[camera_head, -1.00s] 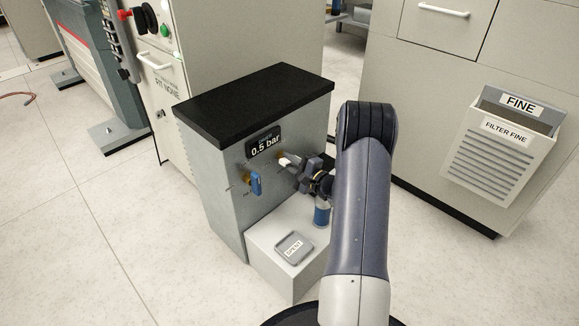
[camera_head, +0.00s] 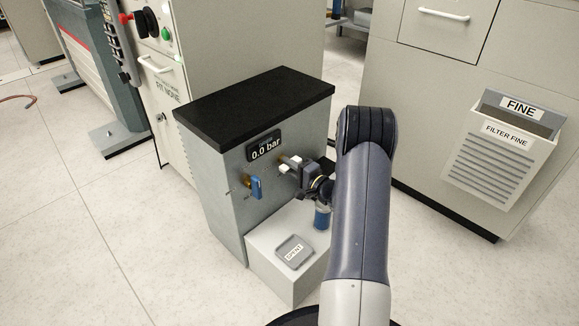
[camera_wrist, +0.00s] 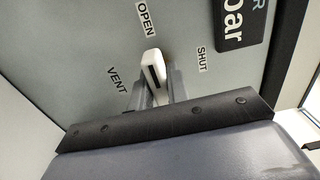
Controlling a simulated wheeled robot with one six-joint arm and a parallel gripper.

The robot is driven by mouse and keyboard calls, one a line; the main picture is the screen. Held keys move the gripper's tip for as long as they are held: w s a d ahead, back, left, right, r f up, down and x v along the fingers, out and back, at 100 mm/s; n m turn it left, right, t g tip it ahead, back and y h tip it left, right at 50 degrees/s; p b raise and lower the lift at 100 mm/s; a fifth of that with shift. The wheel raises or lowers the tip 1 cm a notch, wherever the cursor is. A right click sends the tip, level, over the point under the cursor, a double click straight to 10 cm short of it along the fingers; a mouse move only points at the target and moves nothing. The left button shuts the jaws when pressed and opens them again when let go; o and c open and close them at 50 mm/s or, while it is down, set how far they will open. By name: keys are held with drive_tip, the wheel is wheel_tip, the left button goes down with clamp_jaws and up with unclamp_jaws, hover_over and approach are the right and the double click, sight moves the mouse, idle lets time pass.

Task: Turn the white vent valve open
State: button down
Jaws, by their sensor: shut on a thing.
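The white vent valve (camera_wrist: 151,62) is a white lever with a black stripe, in the middle of the wrist view. Its upper end lies towards the OPEN label, and the SHUT label is off to its right. My gripper (camera_wrist: 155,82) is shut on the lever, one finger on each side. In the head view my gripper (camera_head: 290,165) is at the front of the grey cabinet (camera_head: 222,165), right of the blue valve (camera_head: 256,187). The fingers and arm partly hide the white valve there. The display (camera_head: 264,147) reads 0.0 bar.
A pale block with a labelled tray (camera_head: 294,252) stands below my gripper, with a blue cylinder (camera_head: 322,216) near my arm. A tall cabinet is behind, and a FILTER FINE holder (camera_head: 503,150) is at right.

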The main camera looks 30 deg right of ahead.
drive_tip(key=c, duration=1.4)
unclamp_jaws()
drive_tip(key=shift+o, duration=0.2)
drive_tip(key=p+v, duration=0.3)
drive_tip(key=v, duration=0.7)
drive_tip(key=shift+s, duration=0.35)
drive_tip(key=shift+d, duration=0.1)
drive_tip(key=b+x, duration=0.3)
drive_tip(key=x, duration=0.8)
drive_tip(key=shift+f, duration=0.1)
